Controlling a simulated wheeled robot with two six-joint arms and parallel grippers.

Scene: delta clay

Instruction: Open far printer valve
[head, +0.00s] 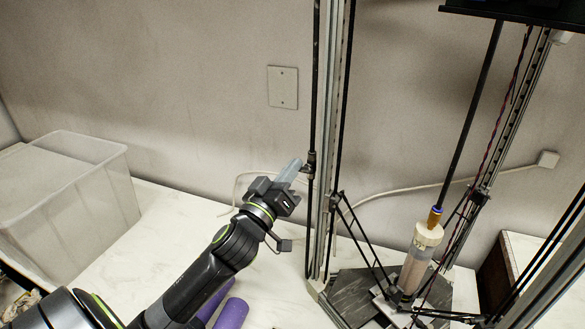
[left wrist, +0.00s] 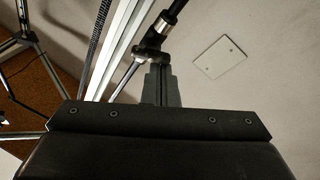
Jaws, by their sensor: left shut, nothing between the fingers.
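The delta clay printer has an upright metal column (head: 330,130) with a thin black line (head: 316,70) running down its left side. A small dark fitting (head: 309,162) sits on that line; it may be the valve, but I cannot tell its handle position. In the left wrist view the metal fitting (left wrist: 152,46) joins a black upper part and a thin pale rod. My left gripper (head: 292,170) is shut and empty, its grey fingertips just left of the fitting. In the left wrist view the fingers (left wrist: 158,84) overlap the area just below it; I cannot tell whether they touch.
A clear plastic bin (head: 95,205) stands on the white table at left. Purple rolls (head: 232,313) lie under my arm. The clay cartridge (head: 420,258) stands at right among black rods. A blank wall plate (head: 283,87) and pale cable (head: 395,189) are behind.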

